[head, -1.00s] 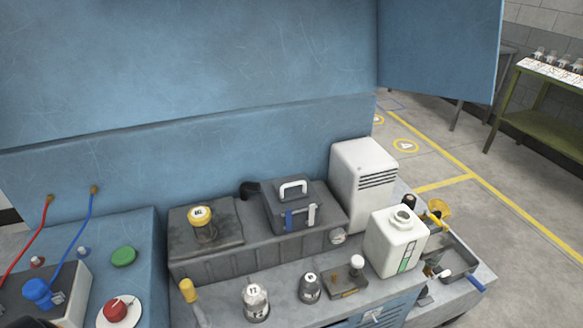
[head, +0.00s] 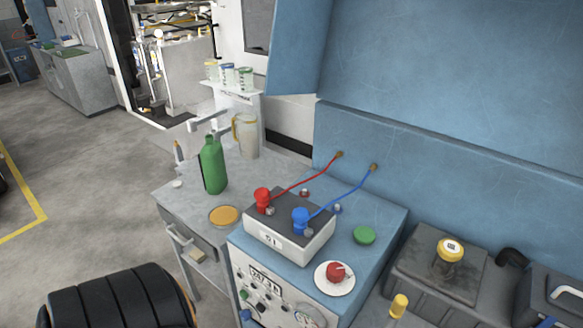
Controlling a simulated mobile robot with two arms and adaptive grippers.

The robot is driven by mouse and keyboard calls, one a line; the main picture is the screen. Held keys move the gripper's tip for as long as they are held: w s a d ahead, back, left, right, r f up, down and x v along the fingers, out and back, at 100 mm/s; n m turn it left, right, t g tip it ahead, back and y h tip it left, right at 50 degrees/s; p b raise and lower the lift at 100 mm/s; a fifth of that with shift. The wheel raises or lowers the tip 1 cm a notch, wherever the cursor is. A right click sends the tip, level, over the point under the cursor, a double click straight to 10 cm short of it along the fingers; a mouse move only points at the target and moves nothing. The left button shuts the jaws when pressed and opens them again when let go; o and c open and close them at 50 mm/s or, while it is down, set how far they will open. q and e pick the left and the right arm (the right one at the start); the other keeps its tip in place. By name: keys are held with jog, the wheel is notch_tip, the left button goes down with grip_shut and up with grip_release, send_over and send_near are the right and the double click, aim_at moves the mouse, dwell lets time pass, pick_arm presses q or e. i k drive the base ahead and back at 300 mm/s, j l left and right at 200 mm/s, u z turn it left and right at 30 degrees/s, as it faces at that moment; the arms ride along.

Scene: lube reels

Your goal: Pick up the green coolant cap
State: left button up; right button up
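The green cap (head: 364,235) is a flat round disc lying on the blue cabinet top (head: 385,222), right of the middle in the head view. It lies to the right of the grey box with the red and blue connectors, and behind the red knob. Nothing covers it. Neither of my grippers shows in the head view.
A grey battery-like box (head: 290,237) stands left of the cap, with red and blue cables rising to the blue back panel. A red knob on a white plate (head: 334,278) is in front. A green bottle (head: 212,165) stands further left. A yellow-capped filler (head: 450,250) is at right.

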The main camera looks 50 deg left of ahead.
aim_at(364, 235)
jog(key=u, duration=0.95)
